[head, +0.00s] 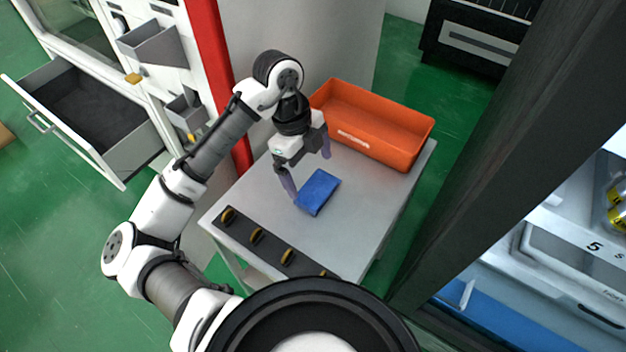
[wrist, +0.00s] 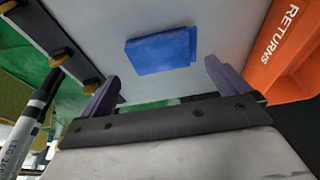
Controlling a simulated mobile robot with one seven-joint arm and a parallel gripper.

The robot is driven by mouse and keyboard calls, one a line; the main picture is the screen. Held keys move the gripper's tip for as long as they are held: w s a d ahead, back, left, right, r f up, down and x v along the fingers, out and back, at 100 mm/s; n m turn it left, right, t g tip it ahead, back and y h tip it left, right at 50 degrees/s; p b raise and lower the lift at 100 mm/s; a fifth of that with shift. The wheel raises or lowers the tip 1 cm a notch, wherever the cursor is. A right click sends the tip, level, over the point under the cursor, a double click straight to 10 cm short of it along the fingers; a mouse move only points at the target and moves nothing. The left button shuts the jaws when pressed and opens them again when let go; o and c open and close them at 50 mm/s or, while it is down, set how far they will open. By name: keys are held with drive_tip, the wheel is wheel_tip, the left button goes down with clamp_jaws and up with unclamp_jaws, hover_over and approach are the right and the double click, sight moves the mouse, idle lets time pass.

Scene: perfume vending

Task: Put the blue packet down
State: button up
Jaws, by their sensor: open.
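The blue packet (head: 318,191) lies flat on the grey table top (head: 363,200), in front of the orange bin. In the wrist view the packet (wrist: 161,51) sits beyond the fingertips, between their lines, with pale table around it. My gripper (head: 311,172) is open above the table, its two purple fingers spread wide. In the wrist view my gripper (wrist: 160,77) holds nothing. In the head view the left finger appears close to the packet's left edge; I cannot tell whether it touches.
An orange bin (head: 400,149), marked RETURNS in the wrist view (wrist: 284,50), stands at the table's back. A dark strip with several yellow-brown knobs (head: 272,246) runs along the front edge. An open drawer (head: 85,112) is at left. A dark post (head: 505,150) stands at right.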

drive_tip(key=v, duration=0.7)
